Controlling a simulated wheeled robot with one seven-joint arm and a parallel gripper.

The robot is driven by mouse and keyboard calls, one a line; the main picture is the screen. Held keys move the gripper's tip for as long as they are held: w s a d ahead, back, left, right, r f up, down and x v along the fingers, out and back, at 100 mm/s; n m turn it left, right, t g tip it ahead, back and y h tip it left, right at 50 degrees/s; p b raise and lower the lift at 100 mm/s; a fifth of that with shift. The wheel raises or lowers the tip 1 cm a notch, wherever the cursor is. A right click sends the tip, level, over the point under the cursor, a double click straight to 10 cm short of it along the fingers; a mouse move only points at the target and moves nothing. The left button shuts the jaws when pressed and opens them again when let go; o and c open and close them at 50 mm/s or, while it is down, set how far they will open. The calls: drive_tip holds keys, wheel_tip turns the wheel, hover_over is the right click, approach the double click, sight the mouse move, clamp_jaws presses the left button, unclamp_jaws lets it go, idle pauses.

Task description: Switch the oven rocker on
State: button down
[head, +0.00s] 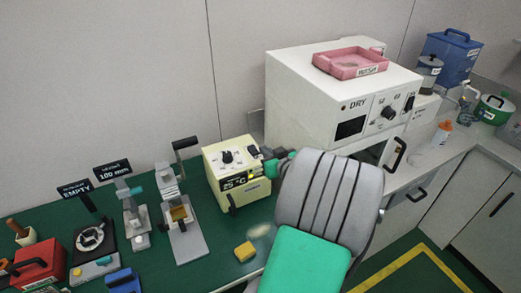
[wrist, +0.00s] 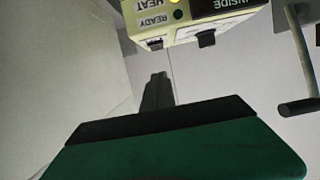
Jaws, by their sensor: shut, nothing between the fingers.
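The white oven-like cabinet marked DRY (head: 290,95) stands at the back right of the bench in the head view. Its front has a dark window, a round black knob (head: 389,112) and a small dark rocker-like switch (head: 409,103) at the right. My gripper (head: 266,168) is at the right side of a pale yellow box (head: 215,165), well left of and below that switch. In the wrist view my gripper (wrist: 158,80) is shut and empty, with its fingers together. Whether it touches the yellow box cannot be told.
The yellow box shows 25 °C; in the wrist view its labels read INSIDE, HEAT and READY, upside down. A lever press (head: 180,215) stands to its left. A yellow block (head: 245,251) lies on the green bench. A pink tray (head: 350,62) tops the cabinet.

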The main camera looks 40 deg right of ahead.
drive_tip(key=v, duration=0.3)
drive_tip(key=f+v, duration=0.1)
drive_tip(key=v, duration=0.1)
drive_tip(key=shift+s+b, duration=0.15)
drive_tip(key=shift+b, duration=0.25)
drive_tip(key=shift+a, duration=0.1)
